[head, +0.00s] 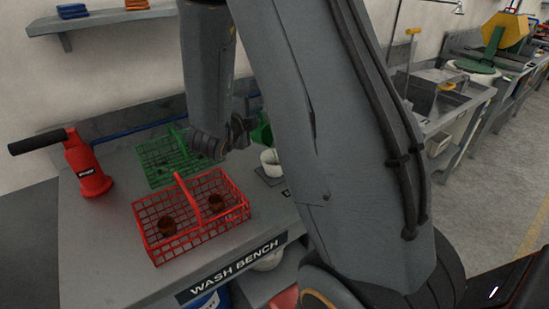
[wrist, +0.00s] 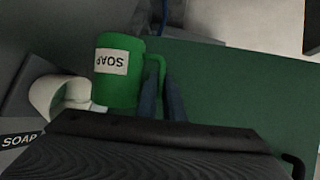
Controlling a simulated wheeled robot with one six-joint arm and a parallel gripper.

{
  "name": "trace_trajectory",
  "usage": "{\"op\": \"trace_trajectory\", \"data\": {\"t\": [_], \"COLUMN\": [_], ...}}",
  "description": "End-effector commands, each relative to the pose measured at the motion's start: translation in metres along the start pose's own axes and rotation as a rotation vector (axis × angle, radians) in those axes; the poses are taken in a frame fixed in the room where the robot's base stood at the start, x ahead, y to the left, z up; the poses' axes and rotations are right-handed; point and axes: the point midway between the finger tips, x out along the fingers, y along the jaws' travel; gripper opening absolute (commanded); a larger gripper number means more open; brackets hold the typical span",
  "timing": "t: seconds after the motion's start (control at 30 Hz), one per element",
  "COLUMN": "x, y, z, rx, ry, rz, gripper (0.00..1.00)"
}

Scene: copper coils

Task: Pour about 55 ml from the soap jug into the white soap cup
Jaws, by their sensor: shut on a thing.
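The green soap jug (wrist: 120,88) shows in the wrist view, its white SOAP label upside down in the picture. My gripper (wrist: 162,100) is shut on the jug's handle. In the head view part of the jug (head: 262,134) shows behind my arm. The white soap cup (head: 271,163) stands on a dark pad on the wash bench, just below the jug in that view. The cup also shows in the wrist view (wrist: 42,95), left of the jug. My arm hides much of the jug, and I cannot tell its tilt or its liquid level.
A red wire basket (head: 190,240) with two brown coils stands on the wash bench (head: 110,275). A green wire basket (head: 155,178) is behind it. A red bottle-like tool with a black handle (head: 85,165) stands at the left. A shelf (head: 100,19) hangs above.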

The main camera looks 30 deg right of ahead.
Motion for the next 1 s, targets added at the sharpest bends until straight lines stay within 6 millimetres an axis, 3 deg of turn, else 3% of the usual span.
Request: {"op": "trace_trajectory", "data": {"t": [0.27,0.53,1.0], "x": [-0.001,0.013,0.022], "y": [-0.001,0.004,0.017], "z": [-0.002,0.032,0.044], "rx": [0.015,-0.195,-0.345], "ry": [-0.004,0.041,0.075], "rz": [-0.007,0.081,0.141], "gripper": [0.00,0.00,0.00]}}
